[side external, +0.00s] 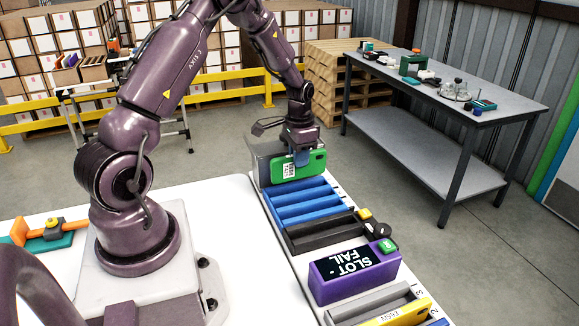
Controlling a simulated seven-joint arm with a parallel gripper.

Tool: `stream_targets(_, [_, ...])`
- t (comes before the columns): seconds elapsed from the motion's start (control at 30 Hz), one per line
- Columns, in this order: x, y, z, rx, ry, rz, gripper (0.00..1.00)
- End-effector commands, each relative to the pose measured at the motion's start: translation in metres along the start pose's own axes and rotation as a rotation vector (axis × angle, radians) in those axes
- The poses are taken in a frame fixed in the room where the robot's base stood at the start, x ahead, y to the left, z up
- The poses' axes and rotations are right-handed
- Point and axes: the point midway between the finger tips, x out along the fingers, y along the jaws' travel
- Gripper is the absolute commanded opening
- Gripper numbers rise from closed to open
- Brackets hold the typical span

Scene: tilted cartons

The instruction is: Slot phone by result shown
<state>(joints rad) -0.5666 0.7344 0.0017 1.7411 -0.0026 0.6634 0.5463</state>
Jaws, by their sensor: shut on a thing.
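My gripper (301,156) is shut on a green phone (312,166) with a white barcode label and a dark camera patch. The phone is held upright on its long edge, at the far end of the blue slotted rack (303,203). I cannot tell whether it touches the rack. A purple box (330,288) has a dark screen (352,268) that reads "SLOT - FAIL", upside down in this view.
A black fixture (318,232) with yellow and black knobs lies between rack and purple box. A grey plate (262,160) stands left of the phone. Numbers mark the white table's right edge. A grey workbench (445,90) with small items stands back right.

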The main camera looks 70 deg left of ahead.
Motion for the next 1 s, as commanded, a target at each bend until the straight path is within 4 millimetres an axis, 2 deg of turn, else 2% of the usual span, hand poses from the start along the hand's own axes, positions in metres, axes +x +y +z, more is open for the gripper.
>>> stream_targets(0.17, [0.005,0.001,0.001,0.026,-0.002,0.001,0.00])
stream_targets(0.7, [0.040,0.001,0.001,0.024,-0.002,0.001,0.00])
stream_targets(1.0, [0.049,0.001,0.001,0.023,-0.001,0.000,0.00])
